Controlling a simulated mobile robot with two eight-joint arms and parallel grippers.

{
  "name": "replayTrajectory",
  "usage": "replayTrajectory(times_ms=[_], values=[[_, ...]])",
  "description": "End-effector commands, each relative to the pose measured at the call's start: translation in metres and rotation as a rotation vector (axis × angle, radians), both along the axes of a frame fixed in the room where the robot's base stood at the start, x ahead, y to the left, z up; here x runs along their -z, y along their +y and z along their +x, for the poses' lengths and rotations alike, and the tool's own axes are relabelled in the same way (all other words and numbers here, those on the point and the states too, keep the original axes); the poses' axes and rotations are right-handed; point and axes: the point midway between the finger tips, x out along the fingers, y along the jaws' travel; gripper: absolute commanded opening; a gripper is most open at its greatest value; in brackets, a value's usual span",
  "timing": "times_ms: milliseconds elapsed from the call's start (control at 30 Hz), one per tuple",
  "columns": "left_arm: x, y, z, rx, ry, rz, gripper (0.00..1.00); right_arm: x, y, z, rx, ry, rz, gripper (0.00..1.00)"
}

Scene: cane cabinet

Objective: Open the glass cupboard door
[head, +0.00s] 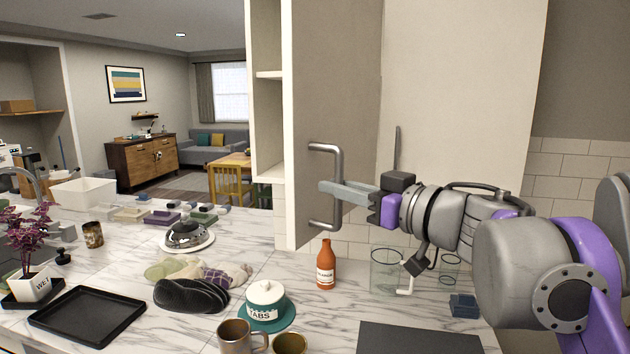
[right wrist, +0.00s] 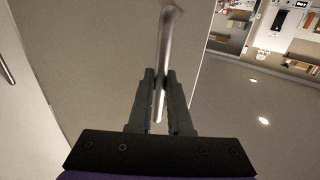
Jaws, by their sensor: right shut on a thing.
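The cupboard door (head: 340,95) is a tall, plain grey-beige panel above the counter. I cannot see glass in it. It carries a C-shaped metal handle (head: 338,160), upright near its lower part. My right gripper (head: 330,187) reaches in from the right with its fingers on the handle's upright bar. In the right wrist view, the bar (right wrist: 168,40) runs between the two fingers of my right gripper (right wrist: 160,82), which is shut on it. I cannot tell surely how far the door stands open. My left gripper is not in view.
Open white shelves (head: 268,110) stand left of the door. On the marble counter (head: 130,325) below are an orange bottle (head: 326,268), a clear glass (head: 386,272), a white lidded jar (head: 264,296), mugs and a black tray (head: 88,316). A paler panel (head: 460,80) rises behind my right gripper.

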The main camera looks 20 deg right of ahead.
Motion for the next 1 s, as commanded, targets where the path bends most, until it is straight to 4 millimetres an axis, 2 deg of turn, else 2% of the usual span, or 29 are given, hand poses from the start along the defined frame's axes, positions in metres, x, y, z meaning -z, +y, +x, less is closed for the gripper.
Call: replayTrajectory(times_ms=[100, 500, 700, 1000], values=[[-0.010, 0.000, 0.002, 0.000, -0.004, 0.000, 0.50, -0.003, -0.018, -0.014, -0.056, -0.002, -0.001, 0.00], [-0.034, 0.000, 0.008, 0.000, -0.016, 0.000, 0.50, -0.004, -0.054, -0.043, -0.227, -0.004, 0.001, 0.00], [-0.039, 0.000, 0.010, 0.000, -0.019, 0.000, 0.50, -0.003, -0.062, -0.049, -0.263, -0.006, 0.002, 0.00], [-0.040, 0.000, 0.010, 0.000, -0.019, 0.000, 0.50, -0.003, -0.064, -0.050, -0.271, -0.008, 0.002, 0.00]])
